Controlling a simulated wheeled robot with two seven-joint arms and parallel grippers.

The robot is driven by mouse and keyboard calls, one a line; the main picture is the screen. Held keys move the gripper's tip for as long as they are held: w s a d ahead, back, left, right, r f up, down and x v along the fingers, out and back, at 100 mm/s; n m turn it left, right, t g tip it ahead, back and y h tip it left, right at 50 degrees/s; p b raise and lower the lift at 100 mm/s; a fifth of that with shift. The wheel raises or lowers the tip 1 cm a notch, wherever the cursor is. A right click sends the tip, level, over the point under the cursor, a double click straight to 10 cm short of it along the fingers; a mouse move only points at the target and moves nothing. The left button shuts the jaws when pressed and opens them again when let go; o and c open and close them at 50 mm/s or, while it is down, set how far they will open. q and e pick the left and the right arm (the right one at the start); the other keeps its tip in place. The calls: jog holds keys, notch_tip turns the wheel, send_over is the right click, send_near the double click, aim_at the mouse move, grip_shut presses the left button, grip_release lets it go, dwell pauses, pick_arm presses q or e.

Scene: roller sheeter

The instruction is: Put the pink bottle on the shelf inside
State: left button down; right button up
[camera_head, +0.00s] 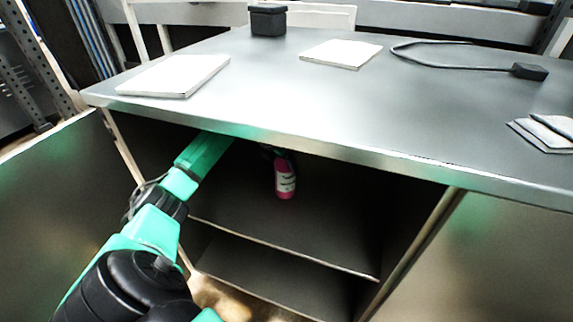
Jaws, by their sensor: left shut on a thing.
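The pink bottle (284,183), with a pale label, is inside the open cabinet under the tabletop, in the upper compartment. My left arm reaches in from the left under the table edge, and my left gripper (272,152) is shut on the bottle near its top. The fingers are dark and partly hidden by shadow and the table edge. The bottle looks upright above the inner shelf (300,228); I cannot tell if its base touches the shelf. My right gripper is not in view.
The metal tabletop (290,100) overhangs the cabinet opening. An open door (50,200) stands at the left, and a panel (490,260) at the right. White pads (175,75), a black box (268,20) and a cabled device (530,71) lie on top. The shelf's right side is clear.

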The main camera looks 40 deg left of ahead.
pick_arm(q)
jog(key=shift+s+r, duration=0.2)
jog(key=shift+s, duration=0.15)
jog(key=shift+w+f, duration=0.15)
grip_release()
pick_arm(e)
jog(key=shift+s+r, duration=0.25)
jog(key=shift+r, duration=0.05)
pick_arm(q)
jog(key=shift+r, duration=0.35)
jog(key=shift+s+r, duration=0.15)
jog(key=shift+s, duration=0.3)
jog(key=s, duration=1.1)
jog(key=shift+s+d+b, duration=0.15)
jog(key=shift+s+b, duration=0.15)
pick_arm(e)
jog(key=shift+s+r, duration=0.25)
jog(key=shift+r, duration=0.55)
